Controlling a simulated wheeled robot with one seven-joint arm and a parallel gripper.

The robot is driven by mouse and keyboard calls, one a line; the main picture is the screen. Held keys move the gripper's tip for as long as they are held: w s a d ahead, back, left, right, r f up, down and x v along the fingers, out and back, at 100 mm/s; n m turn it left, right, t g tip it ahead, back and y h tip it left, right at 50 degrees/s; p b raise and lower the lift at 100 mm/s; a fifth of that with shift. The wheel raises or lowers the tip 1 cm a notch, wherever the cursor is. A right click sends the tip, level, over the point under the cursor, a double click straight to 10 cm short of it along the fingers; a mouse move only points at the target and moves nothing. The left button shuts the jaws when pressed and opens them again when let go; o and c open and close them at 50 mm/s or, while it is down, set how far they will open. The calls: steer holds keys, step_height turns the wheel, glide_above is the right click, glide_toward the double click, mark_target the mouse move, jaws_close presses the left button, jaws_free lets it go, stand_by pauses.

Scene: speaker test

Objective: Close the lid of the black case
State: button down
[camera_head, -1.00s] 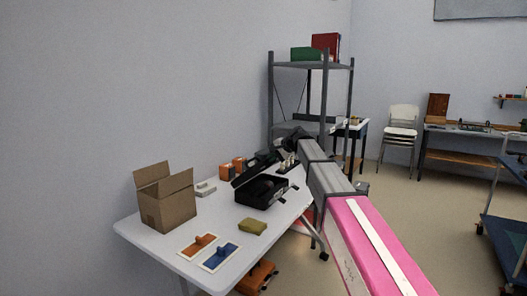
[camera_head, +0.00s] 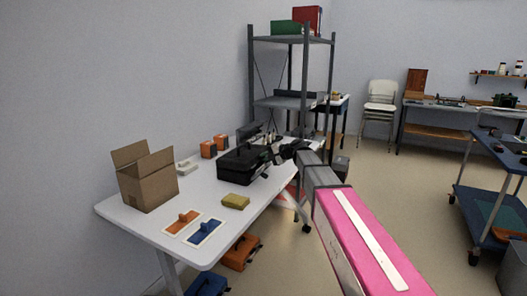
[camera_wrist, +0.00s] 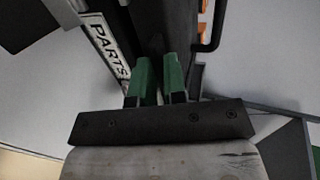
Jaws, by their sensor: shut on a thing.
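The black case (camera_head: 238,170) stands on the white table in the head view. Its lid (camera_head: 243,155) appears low over the base, and I cannot tell whether it is fully shut. My gripper (camera_head: 270,154) is at the right side of the case. In the wrist view, the green fingers of my gripper (camera_wrist: 157,78) are close together on a dark part of the case (camera_wrist: 155,28). A white label reading PARTS (camera_wrist: 108,48) lies beside them. The exact grasped edge is hidden between the fingers.
A grey shelf (camera_head: 291,40) stands behind.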

steer(key=shift+s+d+f, duration=0.1)
steer(key=shift+f, duration=1.25)
steer(key=c, duration=1.3)
jaws_free()
steer(key=shift+o, duration=0.2)
steer(key=v, duration=1.1)
